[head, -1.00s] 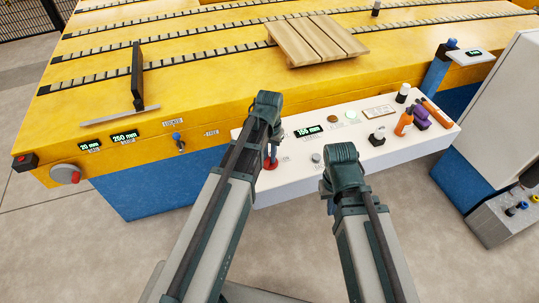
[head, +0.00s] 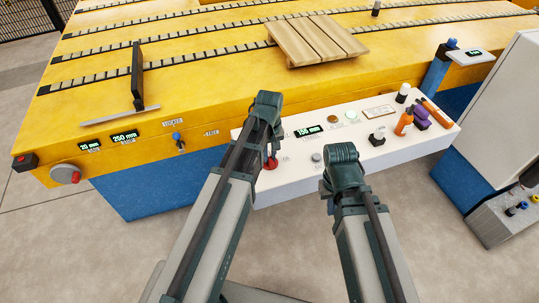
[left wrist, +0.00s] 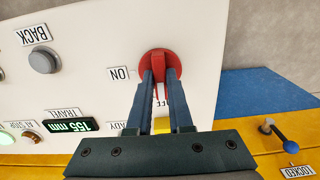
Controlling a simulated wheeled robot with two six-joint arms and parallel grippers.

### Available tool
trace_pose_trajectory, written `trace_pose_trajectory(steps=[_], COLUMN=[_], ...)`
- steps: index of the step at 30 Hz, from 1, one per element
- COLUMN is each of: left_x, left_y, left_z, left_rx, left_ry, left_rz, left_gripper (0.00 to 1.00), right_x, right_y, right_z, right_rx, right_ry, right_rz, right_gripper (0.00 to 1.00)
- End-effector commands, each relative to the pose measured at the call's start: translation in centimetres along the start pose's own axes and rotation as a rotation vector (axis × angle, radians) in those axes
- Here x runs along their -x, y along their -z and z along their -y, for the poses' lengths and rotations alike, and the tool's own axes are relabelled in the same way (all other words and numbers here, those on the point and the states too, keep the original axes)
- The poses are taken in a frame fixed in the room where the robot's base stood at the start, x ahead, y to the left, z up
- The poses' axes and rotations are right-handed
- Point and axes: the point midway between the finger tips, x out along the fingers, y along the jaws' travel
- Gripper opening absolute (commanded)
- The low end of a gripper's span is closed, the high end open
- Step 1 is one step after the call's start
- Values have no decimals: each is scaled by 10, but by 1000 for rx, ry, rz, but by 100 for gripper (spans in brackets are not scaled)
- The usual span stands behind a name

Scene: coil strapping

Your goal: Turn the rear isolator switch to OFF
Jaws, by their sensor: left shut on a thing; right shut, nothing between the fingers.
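The red rotary switch (head: 271,163) sits on the left end of the white control panel, mostly hidden behind my left arm in the head view. In the left wrist view the round red switch (left wrist: 157,56) shows its raised handle between the fingers of my left gripper (left wrist: 160,76). The gripper is shut on this handle. The handle lies along the fingers, towards a label partly hidden between them, ending in "FF". An ON label (left wrist: 119,73) is to the left of the switch. My right gripper (head: 330,182) is shut and empty at the panel's front edge.
The white panel (head: 345,145) also carries a 155 mm display (head: 308,131), buttons, and orange and purple items (head: 404,123) at its right end. Wooden boards (head: 315,40) lie on the table.

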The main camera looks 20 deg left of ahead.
Motion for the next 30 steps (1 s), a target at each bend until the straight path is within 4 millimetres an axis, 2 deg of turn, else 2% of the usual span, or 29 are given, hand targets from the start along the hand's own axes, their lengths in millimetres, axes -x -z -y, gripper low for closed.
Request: trace_pose_trajectory(steps=[19, 20, 24, 30], left_x=[0, 0, 0, 0], left_y=[0, 0, 0, 0], left_z=[0, 0, 0, 0], left_rx=[43, 43, 43, 42], left_ry=[0, 0, 0, 0], left_rz=[0, 0, 0, 0], left_gripper=[0, 22, 47, 49], right_x=[0, 0, 0, 0], right_y=[0, 0, 0, 0], right_z=[0, 0, 0, 0], right_rx=[0, 0, 0, 0], right_ry=[0, 0, 0, 0], right_rz=[0, 0, 0, 0], right_gripper=[0, 0, 0, 0])
